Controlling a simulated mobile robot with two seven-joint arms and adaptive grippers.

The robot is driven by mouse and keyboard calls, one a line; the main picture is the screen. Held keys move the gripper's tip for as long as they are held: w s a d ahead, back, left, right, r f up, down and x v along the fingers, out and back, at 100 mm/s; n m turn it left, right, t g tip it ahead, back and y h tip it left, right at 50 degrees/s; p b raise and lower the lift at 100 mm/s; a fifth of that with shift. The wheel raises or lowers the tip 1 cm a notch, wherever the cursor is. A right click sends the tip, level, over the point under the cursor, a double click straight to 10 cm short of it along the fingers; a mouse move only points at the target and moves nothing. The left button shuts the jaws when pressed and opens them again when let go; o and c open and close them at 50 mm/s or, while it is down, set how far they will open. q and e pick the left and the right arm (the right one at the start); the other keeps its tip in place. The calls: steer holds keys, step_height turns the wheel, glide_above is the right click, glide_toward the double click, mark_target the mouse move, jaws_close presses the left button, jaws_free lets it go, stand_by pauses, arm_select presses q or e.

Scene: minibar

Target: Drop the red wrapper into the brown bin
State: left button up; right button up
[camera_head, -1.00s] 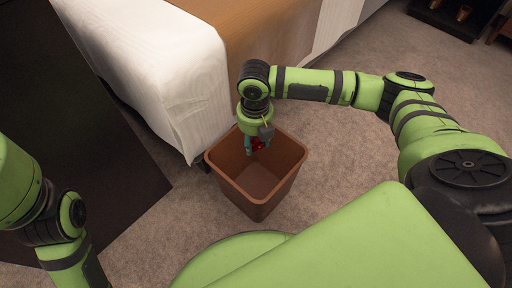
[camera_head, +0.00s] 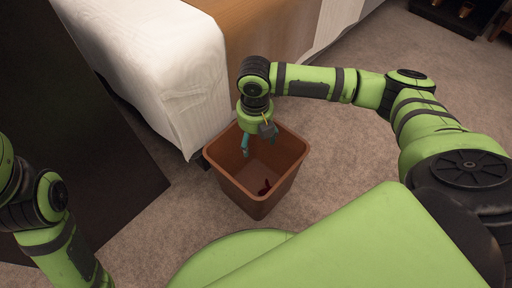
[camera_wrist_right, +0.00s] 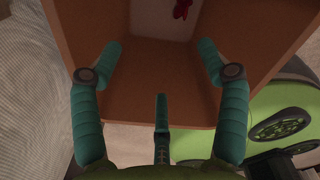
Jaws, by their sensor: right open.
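The red wrapper (camera_head: 264,187) lies inside the brown bin (camera_head: 236,182), low down near the front wall in the head view. In the right wrist view the wrapper (camera_wrist_right: 182,9) shows at the top edge, beyond the fingers, inside the bin (camera_wrist_right: 150,80). My right gripper (camera_head: 257,148) hangs over the back part of the bin, pointing down, open and empty. Its spread teal fingers (camera_wrist_right: 160,62) show in the right wrist view, apart from the wrapper. My left arm shows at the lower left of the head view, but its gripper is out of frame.
A bed with white bedding (camera_head: 180,75) and a tan runner (camera_head: 262,32) stands just behind the bin. A dark panel (camera_head: 75,140) stands at the left. Carpet (camera_head: 350,150) is clear to the right of the bin.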

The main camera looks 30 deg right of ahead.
step_height(320, 180, up, 12)
stand_by(0.6)
